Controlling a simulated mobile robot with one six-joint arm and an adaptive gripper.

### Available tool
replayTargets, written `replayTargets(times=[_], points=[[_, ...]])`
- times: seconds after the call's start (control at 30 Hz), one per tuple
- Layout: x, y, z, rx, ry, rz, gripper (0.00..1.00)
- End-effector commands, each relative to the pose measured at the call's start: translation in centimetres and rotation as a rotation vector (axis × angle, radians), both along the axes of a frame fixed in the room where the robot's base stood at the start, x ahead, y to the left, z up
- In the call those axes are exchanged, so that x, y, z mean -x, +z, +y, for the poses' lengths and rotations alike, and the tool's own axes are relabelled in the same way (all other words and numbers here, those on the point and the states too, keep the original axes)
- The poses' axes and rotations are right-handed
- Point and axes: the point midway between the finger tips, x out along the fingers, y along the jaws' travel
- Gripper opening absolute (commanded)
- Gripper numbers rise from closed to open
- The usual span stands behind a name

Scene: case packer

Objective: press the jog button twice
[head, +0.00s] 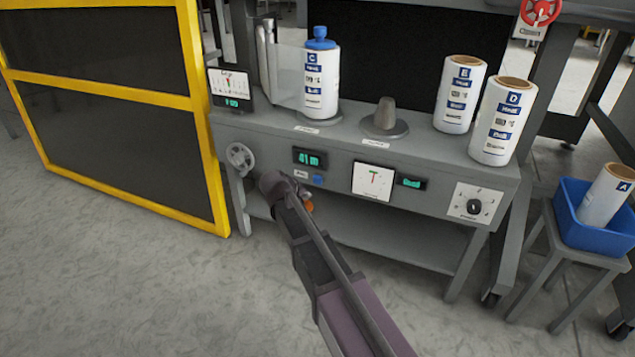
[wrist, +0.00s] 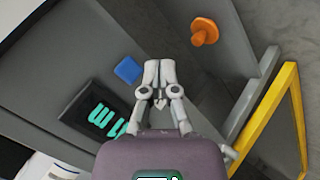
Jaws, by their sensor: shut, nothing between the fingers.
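A small blue button (head: 318,180) sits on the front panel of the grey machine, below a green-lit display (head: 309,158). In the wrist view the blue button (wrist: 127,69) is square and lies just left of my gripper (wrist: 158,75). My gripper is shut and empty, its tips pointing at the panel. Whether they touch it I cannot tell.
An orange knob (wrist: 204,31) is right of my gripper in the wrist view. A handwheel (head: 240,157), a dial gauge (head: 373,182) and a rotary selector (head: 474,206) share the front. Rolls (head: 502,121) stand on top. A yellow-framed guard (head: 205,120) is at left.

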Motion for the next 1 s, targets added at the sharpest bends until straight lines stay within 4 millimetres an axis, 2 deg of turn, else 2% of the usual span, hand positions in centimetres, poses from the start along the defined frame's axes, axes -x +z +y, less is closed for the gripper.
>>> replayTargets(times=[0.5, 1.0], points=[[3.3, 0.0, 1.1, 0.0, 0.001, 0.0, 0.0], [3.6, 0.0, 1.3, 0.0, 0.0, 0.0, 0.0]])
